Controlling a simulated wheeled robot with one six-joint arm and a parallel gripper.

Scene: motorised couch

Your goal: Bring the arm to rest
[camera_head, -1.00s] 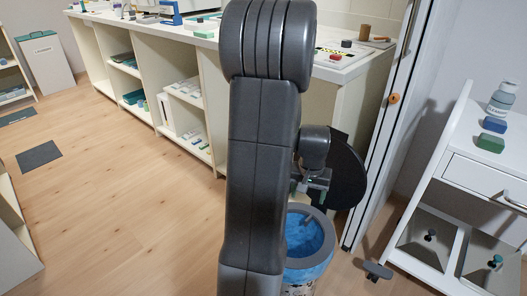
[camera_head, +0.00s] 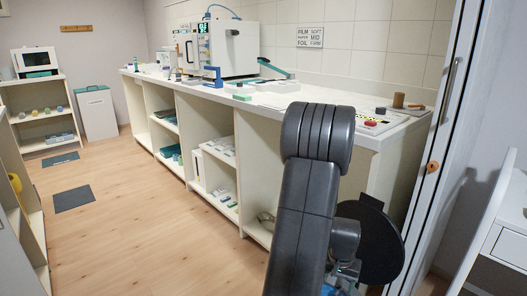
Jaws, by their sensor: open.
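My arm stands folded in front of the camera, its dark grey links filling the lower middle of the view. My gripper (camera_head: 347,272) is low, just to the right of my arm and partly hidden by it. It is open, and I see nothing held in it. It is in front of the black round lid (camera_head: 377,240) of a bin; whether they touch I cannot tell. Only a sliver of blue at the bottom edge shows of the bin itself.
A long white counter (camera_head: 345,98) with open shelves runs behind my arm, with a white appliance (camera_head: 236,50) on it. A door frame (camera_head: 440,150) and a white cabinet (camera_head: 500,235) stand close on the right.

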